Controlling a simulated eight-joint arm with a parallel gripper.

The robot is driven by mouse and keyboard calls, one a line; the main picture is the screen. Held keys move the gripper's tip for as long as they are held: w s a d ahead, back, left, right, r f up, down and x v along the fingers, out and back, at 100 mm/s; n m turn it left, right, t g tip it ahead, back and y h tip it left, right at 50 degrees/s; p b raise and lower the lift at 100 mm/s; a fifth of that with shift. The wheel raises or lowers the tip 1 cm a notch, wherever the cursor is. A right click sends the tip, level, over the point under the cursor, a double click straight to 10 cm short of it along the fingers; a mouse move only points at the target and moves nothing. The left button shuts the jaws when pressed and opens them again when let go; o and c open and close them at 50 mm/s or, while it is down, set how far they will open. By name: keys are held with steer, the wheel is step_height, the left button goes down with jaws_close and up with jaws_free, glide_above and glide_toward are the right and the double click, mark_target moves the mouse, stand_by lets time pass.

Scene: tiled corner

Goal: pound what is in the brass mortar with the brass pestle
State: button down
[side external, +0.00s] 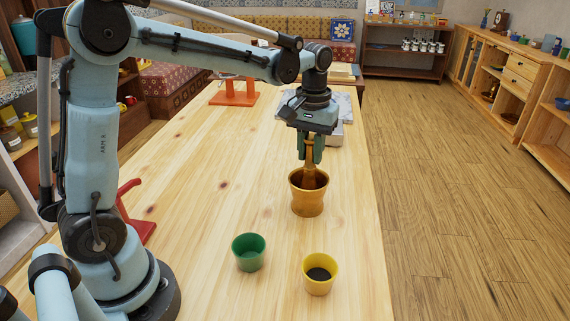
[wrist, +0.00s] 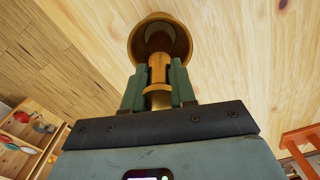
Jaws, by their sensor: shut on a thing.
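The brass mortar (side external: 309,202) stands upright on the wooden table, and its mouth also shows in the wrist view (wrist: 136,45). My gripper (side external: 310,160) is above the mortar, pointing down, with its green fingers shut on the brass pestle (side external: 309,174). In the wrist view the pestle (wrist: 159,70) sits between the two fingers, and its far end reaches into the mortar. The pestle's lower tip and what lies in the mortar are hidden, so I cannot tell whether the tip touches the bottom.
A green cup (side external: 248,261) and a yellow cup (side external: 318,285) with dark contents stand on the table in front of the mortar. A red stand (side external: 134,214) is at the left, and an orange stand (side external: 234,97) is farther back. Grey flat things lie behind my gripper. The middle left table is clear.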

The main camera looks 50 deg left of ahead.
steer(key=shift+f, duration=0.1)
steer(key=shift+f, duration=1.4)
steer(key=shift+r, duration=1.55)
steer(key=shift+f, duration=1.55)
steer(key=shift+r, duration=0.1)
steer(key=shift+r, duration=1.45)
